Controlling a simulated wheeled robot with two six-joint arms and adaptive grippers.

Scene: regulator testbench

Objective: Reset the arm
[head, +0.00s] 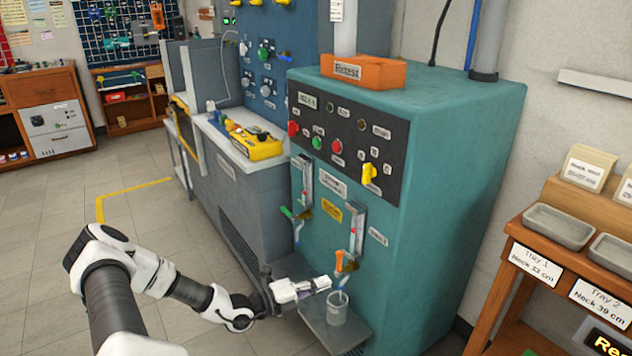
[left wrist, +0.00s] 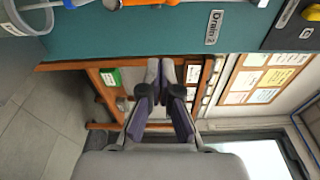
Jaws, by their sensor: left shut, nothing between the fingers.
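My left arm reaches in from the lower left of the head view, bent at the elbow. Its gripper (head: 326,284) is close in front of the teal machine (head: 440,190), beside an orange-handled drain valve (head: 345,262) and a clear cup (head: 337,309). In the left wrist view the gripper's fingers (left wrist: 161,72) are together with nothing between them. The cup (left wrist: 32,16) shows at that view's top left corner, apart from the fingers. My right gripper is in neither view.
The cup stands on a grey shelf (head: 318,322) low on the machine. A grey bench (head: 240,190) with a yellow device (head: 258,147) stands left of it. A wooden table (head: 520,235) with trays (head: 558,227) is at the right. Open floor (head: 50,240) lies left.

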